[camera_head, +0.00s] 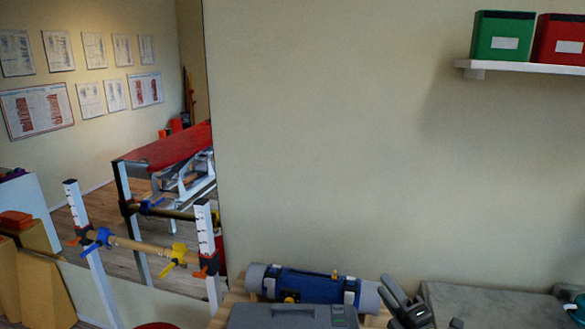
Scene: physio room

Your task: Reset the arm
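My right gripper (408,303) shows at the bottom edge, right of centre, as dark grey parts. It is cut off by the frame, and I cannot tell whether its fingers are apart or together. Nothing is clearly seen held in it. It appears just right of a blue and grey roll (318,286) with straps, and whether they touch is unclear. My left gripper is not in view.
A dark grey case (292,316) sits before the roll. A grey flat surface (490,306) lies at bottom right, with a teal object (579,303) at its edge. Parallel posts with a bar (140,246) stand left. Green (503,36) and red (560,39) boxes sit on a wall shelf.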

